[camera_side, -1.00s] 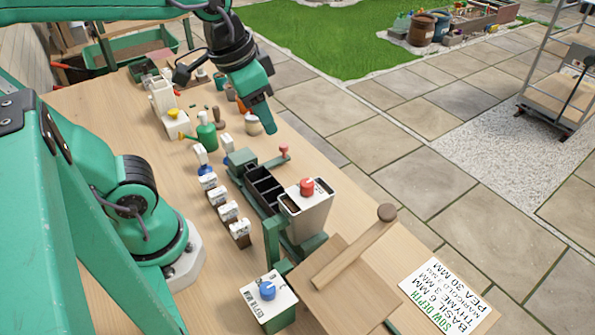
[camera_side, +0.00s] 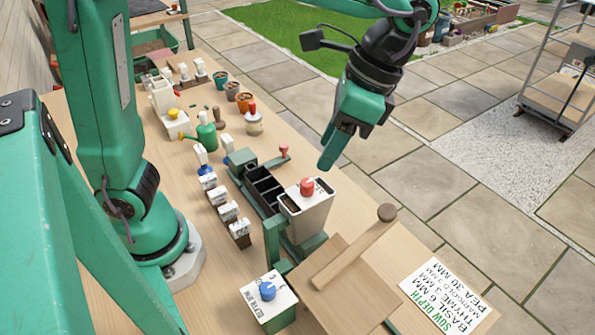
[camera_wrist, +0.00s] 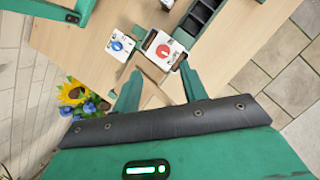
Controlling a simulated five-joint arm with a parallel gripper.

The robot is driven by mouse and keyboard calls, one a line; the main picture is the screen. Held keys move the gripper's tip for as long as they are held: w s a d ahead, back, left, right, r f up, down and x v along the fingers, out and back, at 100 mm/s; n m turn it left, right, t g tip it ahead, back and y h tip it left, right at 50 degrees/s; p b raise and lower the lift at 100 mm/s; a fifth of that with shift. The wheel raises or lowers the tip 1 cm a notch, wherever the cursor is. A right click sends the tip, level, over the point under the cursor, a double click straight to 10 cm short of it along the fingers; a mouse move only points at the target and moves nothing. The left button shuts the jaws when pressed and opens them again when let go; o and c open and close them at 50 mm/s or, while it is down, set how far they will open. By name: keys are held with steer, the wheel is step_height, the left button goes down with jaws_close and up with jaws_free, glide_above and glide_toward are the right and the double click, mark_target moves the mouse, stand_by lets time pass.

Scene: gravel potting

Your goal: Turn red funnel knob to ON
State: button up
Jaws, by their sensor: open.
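The red funnel knob (camera_side: 307,186) sits on top of a white tapered hopper (camera_side: 306,217) beside the black seedling trays. In the wrist view the red knob (camera_wrist: 163,51) shows on the hopper's pale top, with lettering too small to read. My gripper (camera_side: 330,166) is above and a little behind the hopper in the side view, pointing down, apart from the knob. In the wrist view my gripper's two fingers (camera_wrist: 158,80) are spread and nothing is between them. The knob lies beyond the fingertips there.
A box with a blue knob (camera_side: 267,290) stands in front of the hopper; the blue knob also shows in the wrist view (camera_wrist: 117,46). A wooden board with a handle (camera_side: 345,258) lies close by. Black trays (camera_side: 263,186) and small labelled boxes (camera_side: 228,211) stand to the left.

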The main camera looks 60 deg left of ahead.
mark_target(308, 183)
steer(key=shift+d, duration=0.2)
steer(key=shift+f, duration=0.15)
steer(key=shift+a+x, duration=0.2)
steer(key=shift+x, duration=1.65)
steer(key=shift+a+x, duration=0.2)
steer(key=shift+x, duration=1.7)
steer(key=shift+w, duration=0.1)
jaws_close()
